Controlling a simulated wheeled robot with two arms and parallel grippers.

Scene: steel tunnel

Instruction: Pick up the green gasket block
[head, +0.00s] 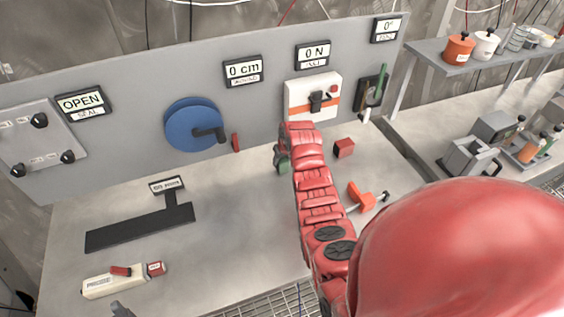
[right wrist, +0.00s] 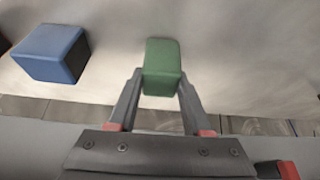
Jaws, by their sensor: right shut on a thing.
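The green gasket block (right wrist: 161,66) is between the two fingertips of my right gripper (right wrist: 158,88) in the right wrist view, with both fingers against its sides. In the head view the green block (head: 283,166) shows only partly beside the right gripper (head: 279,158), whose red arm covers much of it. The right gripper is shut on it, over the grey bench near the back panel. I cannot tell whether the block touches the bench.
A blue block (right wrist: 50,53) lies left of the green one in the right wrist view. A red block (head: 344,148) and an orange tool (head: 361,197) lie right of my arm. A blue wheel (head: 190,125) and white box (head: 313,97) are on the panel. The bench's left middle holds a black T-shaped plate (head: 140,233).

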